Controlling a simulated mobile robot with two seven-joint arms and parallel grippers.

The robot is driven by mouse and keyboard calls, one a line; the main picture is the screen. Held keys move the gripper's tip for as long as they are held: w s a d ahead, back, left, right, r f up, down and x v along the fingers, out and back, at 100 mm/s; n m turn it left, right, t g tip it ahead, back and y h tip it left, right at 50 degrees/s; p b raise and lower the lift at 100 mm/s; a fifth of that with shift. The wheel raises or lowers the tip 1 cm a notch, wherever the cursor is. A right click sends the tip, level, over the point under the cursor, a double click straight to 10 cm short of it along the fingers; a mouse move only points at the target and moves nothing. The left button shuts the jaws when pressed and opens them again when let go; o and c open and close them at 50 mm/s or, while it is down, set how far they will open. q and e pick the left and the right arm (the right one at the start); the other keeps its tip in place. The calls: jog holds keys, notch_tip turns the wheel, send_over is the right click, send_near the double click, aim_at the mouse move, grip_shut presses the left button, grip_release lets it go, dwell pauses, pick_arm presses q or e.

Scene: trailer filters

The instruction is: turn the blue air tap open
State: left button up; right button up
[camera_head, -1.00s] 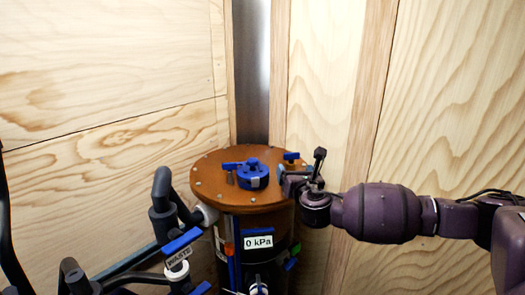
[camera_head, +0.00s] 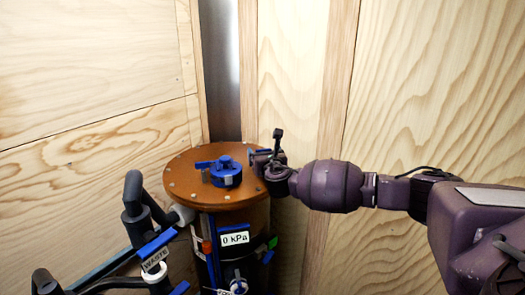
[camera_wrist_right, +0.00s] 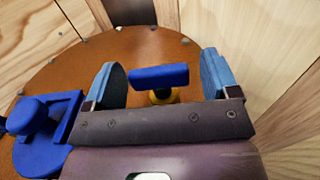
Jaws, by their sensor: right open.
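The blue air tap is a small flat blue handle (camera_wrist_right: 160,76) on a brass stem, standing on the brown round lid (camera_wrist_right: 60,80) near its rim. In the head view only a bit of this tap (camera_head: 262,151) shows, behind my right gripper (camera_head: 266,162). In the right wrist view my right gripper is open, with one light-blue finger pad to each side of the handle. There is a gap between the handle and each pad. The handle lies across the picture, roughly from one pad to the other. My left gripper is not in view.
A larger blue fitting (camera_head: 226,172) stands on the lid left of my right gripper. The filter body carries a label reading 0 kPa (camera_head: 235,239). Dark pipes with a blue WASTE handle (camera_head: 157,247) stand at front left. Wooden walls (camera_head: 290,80) close in behind.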

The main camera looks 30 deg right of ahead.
jog(key=shift+w+d, duration=0.2)
jog(key=shift+w, duration=0.5)
jog(key=c, duration=0.9)
